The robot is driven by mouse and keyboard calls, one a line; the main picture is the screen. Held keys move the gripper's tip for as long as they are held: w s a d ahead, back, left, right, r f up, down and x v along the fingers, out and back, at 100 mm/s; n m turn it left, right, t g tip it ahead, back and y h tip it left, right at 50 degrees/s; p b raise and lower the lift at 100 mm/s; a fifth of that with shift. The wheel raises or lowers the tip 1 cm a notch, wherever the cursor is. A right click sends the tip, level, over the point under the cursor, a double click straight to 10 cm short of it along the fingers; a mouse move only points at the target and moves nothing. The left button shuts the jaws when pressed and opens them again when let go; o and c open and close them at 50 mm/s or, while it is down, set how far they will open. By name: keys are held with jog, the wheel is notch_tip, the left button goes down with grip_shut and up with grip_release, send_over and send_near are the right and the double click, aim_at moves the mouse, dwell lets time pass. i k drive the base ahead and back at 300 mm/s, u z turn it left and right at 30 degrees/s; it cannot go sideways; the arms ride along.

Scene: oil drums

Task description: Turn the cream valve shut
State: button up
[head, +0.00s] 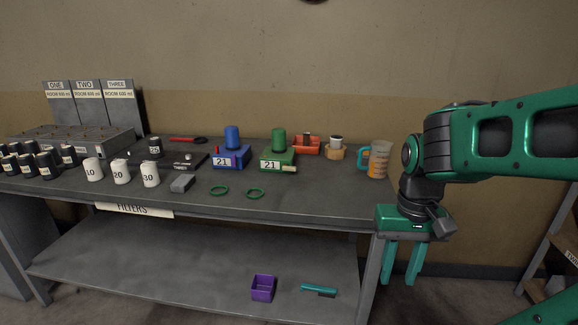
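A green box labelled 21 (278,158) with a green cylinder on top stands on the grey bench. A small cream bar (290,169) sticks out low at its front right; it may be the cream valve's handle, lying about level. It is too small to tell its exact setting. My gripper (401,280) hangs pointing down just beyond the bench's right end, to the right of and well apart from the green box. Its two green fingers are apart with nothing between them.
A blue box labelled 21 (231,157) with a red upright piece stands left of the green box. A measuring jug (378,160) stands near the bench's right end. Two green rings (255,193) lie in front. White numbered cups (150,174) stand left. A purple bin (263,289) is on the lower shelf.

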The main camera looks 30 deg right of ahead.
aim_at(284, 167)
jog(key=z, duration=0.05)
jog(key=i, duration=1)
jog(key=u, duration=0.05)
